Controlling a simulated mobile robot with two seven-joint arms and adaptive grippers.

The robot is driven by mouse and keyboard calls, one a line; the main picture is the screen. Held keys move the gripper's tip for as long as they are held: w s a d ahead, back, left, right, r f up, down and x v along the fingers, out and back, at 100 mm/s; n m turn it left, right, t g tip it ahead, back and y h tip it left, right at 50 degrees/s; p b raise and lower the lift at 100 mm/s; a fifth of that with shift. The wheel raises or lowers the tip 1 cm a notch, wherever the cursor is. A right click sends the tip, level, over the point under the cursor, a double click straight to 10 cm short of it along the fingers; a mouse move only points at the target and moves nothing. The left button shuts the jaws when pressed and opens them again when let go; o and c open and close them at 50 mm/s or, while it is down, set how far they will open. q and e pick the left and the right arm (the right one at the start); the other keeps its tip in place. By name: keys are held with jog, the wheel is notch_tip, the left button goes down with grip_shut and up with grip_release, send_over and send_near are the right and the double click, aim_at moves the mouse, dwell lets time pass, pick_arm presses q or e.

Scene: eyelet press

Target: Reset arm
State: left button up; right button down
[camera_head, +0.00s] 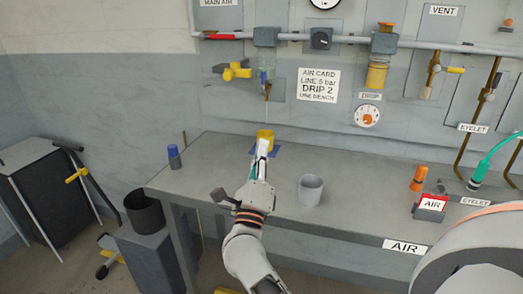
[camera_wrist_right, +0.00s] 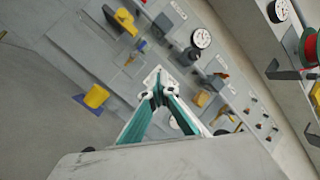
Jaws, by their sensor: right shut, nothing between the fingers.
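My right arm reaches up from the bottom of the head view over the bench. My right gripper (camera_head: 262,150) is shut and empty, its fingertips in front of a yellow cup (camera_head: 265,136) on a blue patch. In the right wrist view the two teal fingers meet at their tips (camera_wrist_right: 157,88). There the yellow cup (camera_wrist_right: 96,96) stands to the left, apart from the fingers. In the head view I cannot tell the exact gap between fingertips and cup. My left gripper is not in view.
A grey cup (camera_head: 311,190) stands on the grey bench (camera_head: 345,215) right of my arm. An orange-capped bottle (camera_head: 418,179) and a red AIR box (camera_head: 431,206) are farther right. A blue-topped container (camera_head: 174,157) is at the left. Wall pipes and valves (camera_head: 236,71) rise behind.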

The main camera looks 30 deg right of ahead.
dwell(0.3)
jog(key=s+a+f+n+t+y, duration=0.1)
jog(key=s+a+f+n+y, duration=0.1)
jog(key=a+f+n+y, duration=0.5)
jog(key=s+a+f+n+y, duration=0.25)
jog(key=f+n+y, duration=0.25)
jog(key=f+n, duration=0.55)
jog(key=s+a+f+n+t+y, duration=0.1)
jog(key=s+a+f+n+y, duration=0.1)
jog(key=a+f+n+y, duration=0.7)
jog(key=s+d+f+n+g+h, duration=0.1)
jog(key=s+f+n+g, duration=0.3)
jog(key=s+f, duration=0.4)
jog(key=s+d+f+n+g+h, duration=0.1)
jog(key=s+d+f+n+g, duration=0.2)
jog(key=s+f+n, duration=0.3)
notch_tip(320, 180, down, 5)
jog(key=shift+s+f+g, duration=0.1)
jog(key=shift+s+g, duration=0.7)
jog(key=shift+s, duration=0.25)
